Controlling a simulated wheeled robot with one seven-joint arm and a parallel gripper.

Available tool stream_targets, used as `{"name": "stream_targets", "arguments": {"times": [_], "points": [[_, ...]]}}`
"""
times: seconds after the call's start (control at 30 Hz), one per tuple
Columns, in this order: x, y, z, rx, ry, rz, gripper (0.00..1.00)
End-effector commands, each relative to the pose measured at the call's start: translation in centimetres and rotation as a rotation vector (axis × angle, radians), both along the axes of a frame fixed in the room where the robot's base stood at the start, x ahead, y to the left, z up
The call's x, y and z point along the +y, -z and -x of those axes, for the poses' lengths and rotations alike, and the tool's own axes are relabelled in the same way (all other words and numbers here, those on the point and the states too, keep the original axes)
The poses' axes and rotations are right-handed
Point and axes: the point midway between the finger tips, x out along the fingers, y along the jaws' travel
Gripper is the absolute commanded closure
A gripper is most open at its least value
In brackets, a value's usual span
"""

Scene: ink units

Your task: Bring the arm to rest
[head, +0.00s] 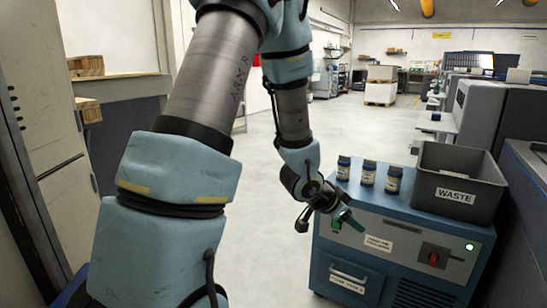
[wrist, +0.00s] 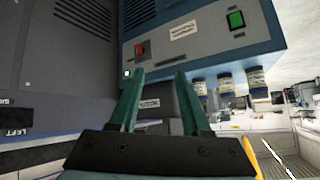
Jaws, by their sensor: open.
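My arm reaches from the top of the head view down to the middle. My gripper (head: 350,218) hangs in front of the upper front of a blue cabinet (head: 358,268). The wrist view, which looks upside down, shows two teal fingers (wrist: 160,73) spread apart with nothing held between them. The cabinet front (wrist: 215,45) lies beyond the fingertips. I cannot tell the exact gap between fingers and cabinet.
Three dark-capped bottles (head: 368,173) stand on the cabinet top, left of a grey WASTE bin (head: 455,196). A red switch (head: 433,257) is on the cabinet front. Grey machines (head: 500,115) stand behind at right. The floor (head: 265,240) left of the cabinet is clear.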

Motion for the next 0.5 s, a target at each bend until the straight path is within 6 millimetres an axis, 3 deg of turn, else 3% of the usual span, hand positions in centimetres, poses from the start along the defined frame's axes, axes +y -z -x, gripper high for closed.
{"name": "stream_targets", "arguments": {"times": [0.03, 0.1, 0.2, 0.33, 0.5], "points": [[3.5, -0.6, -1.7, 0.013, -0.118, -0.055, 0.53], [8.5, -1.0, -3.0, 0.057, -0.284, -0.134, 0.53], [15.3, -1.7, -3.1, 0.149, -0.512, -0.222, 0.53], [22.3, -2.5, -0.9, 0.299, -0.767, -0.293, 0.53], [27.7, -3.7, 3.8, 0.513, -1.019, -0.321, 0.53]]}}
